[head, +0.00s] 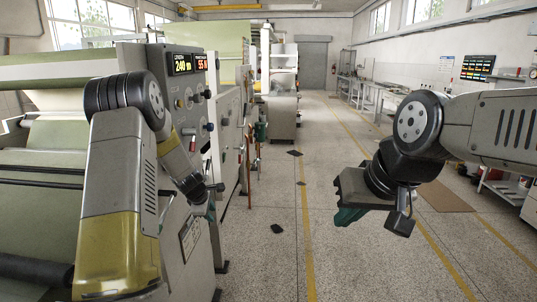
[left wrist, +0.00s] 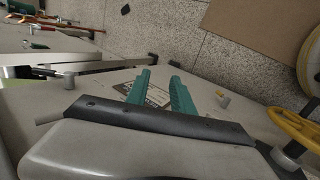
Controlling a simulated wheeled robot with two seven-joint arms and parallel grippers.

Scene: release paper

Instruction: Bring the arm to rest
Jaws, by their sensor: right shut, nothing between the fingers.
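My left arm bends down beside the machine (head: 190,245), its wrist close to the machine's side panel. In the left wrist view the left gripper (left wrist: 160,74) has two teal fingers with a clear gap between them and nothing held. A pale surface with a printed label lies behind the fingers. In the head view its fingertips are hard to make out. My right arm comes in from the right, bent at a dark joint. The right gripper (head: 347,217) hangs over the open floor, its teal fingers shut and empty.
The machine's control panel with lit displays (head: 187,64) stands close to my left arm. A yellow handwheel (left wrist: 300,128) shows in the left wrist view. The aisle floor (head: 285,262) is clear except for flat dark patches. Benches (head: 365,95) line the right wall.

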